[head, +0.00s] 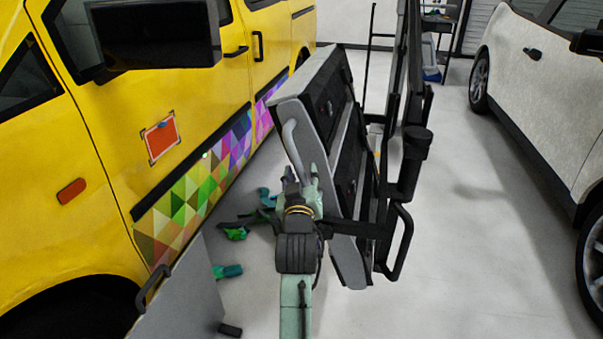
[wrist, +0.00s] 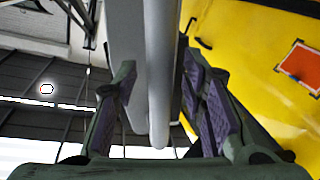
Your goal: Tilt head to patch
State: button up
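The lamp-like head (head: 325,95) is a grey and black slab on a black stand (head: 408,160), tilted, beside the yellow van. A grey bar handle (head: 290,140) runs along its near edge. The orange-red patch (head: 162,137) with dark corner marks is on the van's side; it also shows at the right of the wrist view (wrist: 301,68). My gripper (head: 302,178) is at the handle's lower end. In the wrist view its purple-padded fingers (wrist: 158,70) are apart, with the handle (wrist: 158,30) between them and gaps visible. Whether either pad touches it I cannot tell.
The yellow van (head: 90,180) with a coloured triangle stripe (head: 190,195) stands left. A grey panel with a black handle (head: 185,300) is low in front. Coloured scraps (head: 236,233) lie on the floor. A white car (head: 545,90) is right; the floor between is clear.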

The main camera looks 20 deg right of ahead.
jog(key=shift+w, duration=0.15)
jog(key=shift+c, duration=0.2)
grip_shut()
dwell(0.7)
